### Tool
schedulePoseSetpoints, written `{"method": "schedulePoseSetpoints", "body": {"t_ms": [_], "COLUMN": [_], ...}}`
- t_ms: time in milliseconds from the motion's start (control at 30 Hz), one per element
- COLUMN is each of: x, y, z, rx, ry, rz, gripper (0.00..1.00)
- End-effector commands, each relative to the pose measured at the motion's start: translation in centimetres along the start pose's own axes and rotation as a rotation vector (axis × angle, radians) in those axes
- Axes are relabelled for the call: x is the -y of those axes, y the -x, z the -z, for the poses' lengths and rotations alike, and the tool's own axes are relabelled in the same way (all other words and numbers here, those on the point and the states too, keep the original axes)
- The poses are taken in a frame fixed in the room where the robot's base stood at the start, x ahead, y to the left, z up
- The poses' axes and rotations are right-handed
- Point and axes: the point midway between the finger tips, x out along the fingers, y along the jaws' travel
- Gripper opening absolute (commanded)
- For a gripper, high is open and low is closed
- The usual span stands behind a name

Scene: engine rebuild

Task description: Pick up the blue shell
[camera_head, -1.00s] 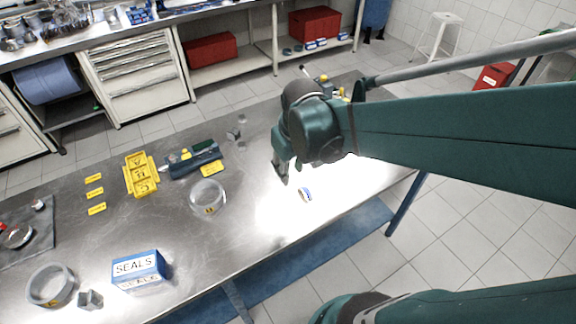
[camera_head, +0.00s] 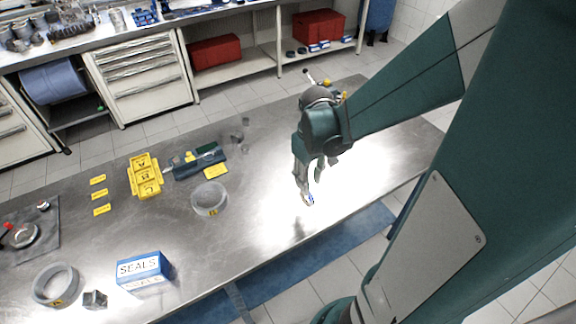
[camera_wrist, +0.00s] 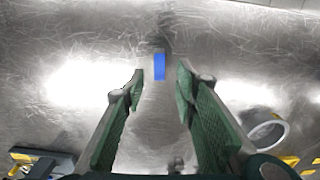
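The blue shell (camera_head: 309,200) is a small blue and white piece on the steel bench, in the glare near the front edge. In the wrist view the blue shell (camera_wrist: 159,66) shows as a small blue block, roughly centred between my fingertips and slightly beyond them. My gripper (camera_wrist: 160,76) is open, with one finger on each side and a visible gap to the shell. In the head view my gripper (camera_head: 311,189) points down at the shell and partly covers it. I cannot tell the exact height of the fingertips above the bench.
A clear ring (camera_head: 209,199), a yellow tray (camera_head: 145,176) and a dark tool holder (camera_head: 187,171) lie left of the gripper. A SEALS box (camera_head: 145,272) and another ring (camera_head: 55,285) stand further left. The bench around the shell is bare.

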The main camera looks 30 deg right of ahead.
Motion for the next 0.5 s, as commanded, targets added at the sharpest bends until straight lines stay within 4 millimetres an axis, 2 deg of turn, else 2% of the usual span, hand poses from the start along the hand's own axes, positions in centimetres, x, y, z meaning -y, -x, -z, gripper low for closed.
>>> {"method": "schedulePoseSetpoints", "body": {"t_ms": [267,500], "x": [0.0,0.0], "y": [0.0,-1.0], "z": [0.0,0.1], "rx": [0.000,-0.001], "ry": [0.000,0.000], "rz": [0.000,0.000], "gripper": [0.29,0.29]}}
